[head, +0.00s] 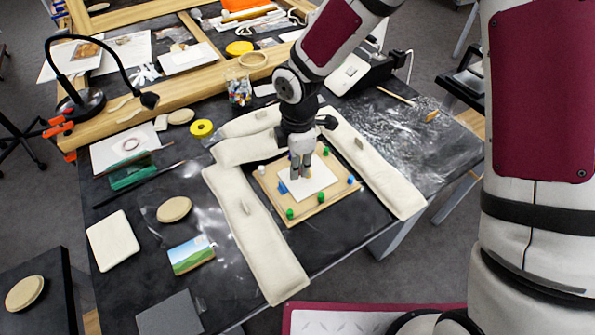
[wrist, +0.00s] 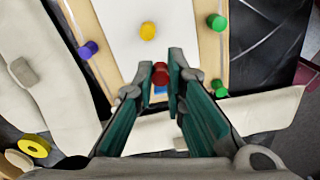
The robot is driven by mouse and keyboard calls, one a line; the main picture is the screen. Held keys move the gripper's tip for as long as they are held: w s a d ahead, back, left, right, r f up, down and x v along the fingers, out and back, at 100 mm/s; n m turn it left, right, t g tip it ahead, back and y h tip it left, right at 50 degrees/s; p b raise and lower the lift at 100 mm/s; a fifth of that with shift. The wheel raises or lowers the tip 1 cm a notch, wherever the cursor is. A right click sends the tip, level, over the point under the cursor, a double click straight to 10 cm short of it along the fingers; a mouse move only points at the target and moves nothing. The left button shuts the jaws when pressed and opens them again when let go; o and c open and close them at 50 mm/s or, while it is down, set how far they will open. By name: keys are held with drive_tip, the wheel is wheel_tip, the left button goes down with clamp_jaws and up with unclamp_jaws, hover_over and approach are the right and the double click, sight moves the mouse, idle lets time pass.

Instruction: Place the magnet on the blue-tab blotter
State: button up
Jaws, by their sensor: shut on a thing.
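My gripper (head: 300,170) reaches down over the wooden board (head: 318,207) in the head view. In the wrist view its fingers (wrist: 160,76) are shut on a small red magnet (wrist: 160,70). The white blotter (head: 318,178) lies on the board under the gripper, and it also shows in the wrist view (wrist: 185,28). Its blue tab (head: 282,187) is just visible beside the fingers, and in the wrist view the tab (wrist: 160,89) shows between them, below the magnet. A yellow magnet (wrist: 148,31) sits on the blotter. I cannot tell whether the red magnet touches the blotter.
Green (head: 290,213), blue (head: 351,179), white (head: 261,170) and purple (wrist: 88,49) magnets stand along the board's edges. Long cream padded weights (head: 256,235) surround the board. A desk lamp (head: 90,100) and a jar (head: 239,90) stand farther back.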

drive_tip(key=shift+w+f, duration=0.3)
drive_tip(key=shift+f, duration=0.05)
drive_tip(key=shift+a+f+p, duration=0.1)
drive_tip(key=shift+f+p, duration=0.2)
drive_tip(key=shift+f, duration=1.15)
drive_tip(key=shift+f, duration=0.1)
drive_tip(key=o, duration=0.7)
